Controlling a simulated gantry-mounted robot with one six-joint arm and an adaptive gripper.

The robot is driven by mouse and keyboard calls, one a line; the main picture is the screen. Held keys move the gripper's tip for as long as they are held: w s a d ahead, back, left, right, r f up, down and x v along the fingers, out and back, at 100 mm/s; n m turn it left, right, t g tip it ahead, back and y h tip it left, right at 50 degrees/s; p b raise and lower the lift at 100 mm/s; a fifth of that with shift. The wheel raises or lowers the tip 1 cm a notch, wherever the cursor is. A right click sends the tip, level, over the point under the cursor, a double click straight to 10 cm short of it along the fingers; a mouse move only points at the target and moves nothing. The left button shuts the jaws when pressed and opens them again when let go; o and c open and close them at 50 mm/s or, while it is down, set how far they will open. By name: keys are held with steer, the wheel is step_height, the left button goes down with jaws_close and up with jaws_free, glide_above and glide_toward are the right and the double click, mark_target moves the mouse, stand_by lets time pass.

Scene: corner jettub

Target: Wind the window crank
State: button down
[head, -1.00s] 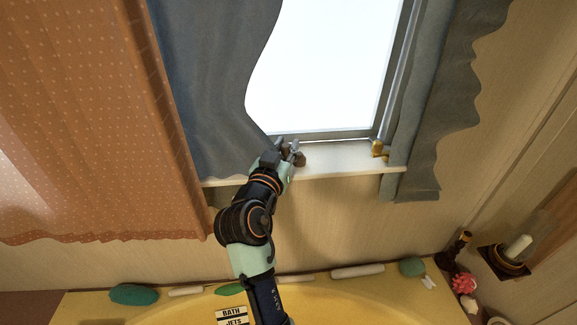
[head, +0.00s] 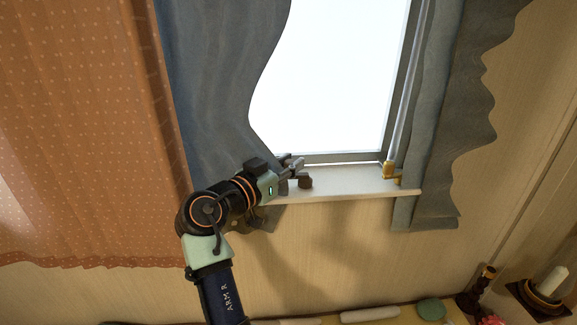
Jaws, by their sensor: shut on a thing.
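My gripper (head: 293,181) is at the window sill, at the lower left corner of the bright window pane. Its arm reaches in from the lower left. The fingers are closed around the window crank (head: 295,164), a small grey metal piece just above the sill. Most of the crank is hidden by the fingers, so its exact angle cannot be told. The window (head: 325,85) has a grey frame, and I cannot tell whether it is open.
A blue-grey curtain (head: 215,80) hangs close to the left of my gripper. Another curtain (head: 460,120) hangs at the right. A brass fitting (head: 390,170) sits at the sill's right end. The white sill (head: 350,182) is clear between. An orange dotted curtain (head: 80,130) fills the left.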

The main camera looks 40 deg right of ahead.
steer(key=shift+d+f, duration=0.1)
steer(key=shift+f, duration=0.1)
steer(key=c, duration=0.9)
jaws_free()
steer(key=shift+s, duration=0.1)
steer(key=shift+r, duration=0.1)
steer(key=shift+a, duration=0.3)
steer(key=v, duration=1.1)
steer(key=shift+s+a, duration=0.1)
steer(key=shift+a, duration=0.1)
